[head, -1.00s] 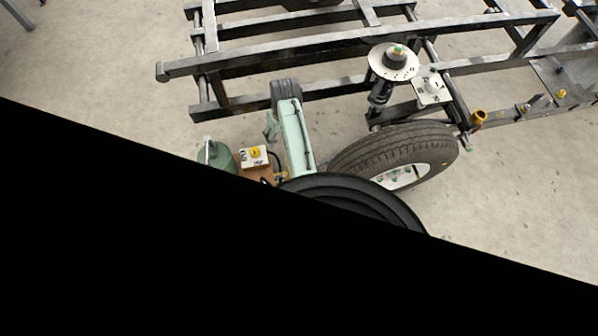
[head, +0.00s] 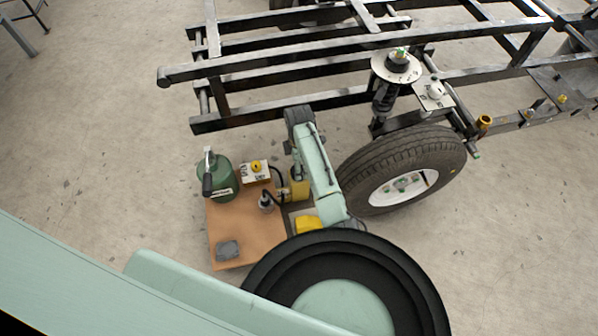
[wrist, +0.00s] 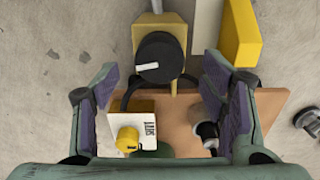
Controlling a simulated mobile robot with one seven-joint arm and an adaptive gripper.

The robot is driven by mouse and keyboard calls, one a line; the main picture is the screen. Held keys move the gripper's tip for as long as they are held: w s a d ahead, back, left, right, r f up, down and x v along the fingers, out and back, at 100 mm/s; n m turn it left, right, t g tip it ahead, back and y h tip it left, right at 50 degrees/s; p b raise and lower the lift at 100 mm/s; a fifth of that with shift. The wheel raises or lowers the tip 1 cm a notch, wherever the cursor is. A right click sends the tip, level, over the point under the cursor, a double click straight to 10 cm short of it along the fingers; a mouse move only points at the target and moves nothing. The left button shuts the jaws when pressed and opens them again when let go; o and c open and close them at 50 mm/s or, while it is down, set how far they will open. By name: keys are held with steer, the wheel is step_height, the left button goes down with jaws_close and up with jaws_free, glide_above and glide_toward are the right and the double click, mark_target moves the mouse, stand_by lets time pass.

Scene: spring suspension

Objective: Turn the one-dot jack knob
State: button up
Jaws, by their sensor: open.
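In the wrist view, a round black knob (wrist: 160,57) with a white pointer mark sits on a yellow block (wrist: 147,24). I see no dot on it at this size. A yellow knob (wrist: 127,139) stands on a white labelled box (wrist: 131,128) at lower left; the box also shows in the head view (head: 249,177). My gripper (wrist: 160,75) is open, its purple-padded fingers spread left and right, with the black knob in the gap between the fingertips in the picture. I cannot tell whether they touch anything.
A brown board (head: 228,228) carries a green canister (head: 221,178) and a grey lump (head: 228,249). A large tyre (head: 390,163) stands close to the right of my arm, and a dark metal frame (head: 290,106) lies behind.

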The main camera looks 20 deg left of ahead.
steer(key=shift+f+b, duration=0.35)
steer(key=shift+f, duration=2.05)
steer(key=c, duration=1.1)
steer(key=shift+c, duration=0.2)
steer(key=shift+s+m+p, duration=0.1)
steer(key=shift+m+p, duration=0.2)
steer(key=shift+m, duration=0.1)
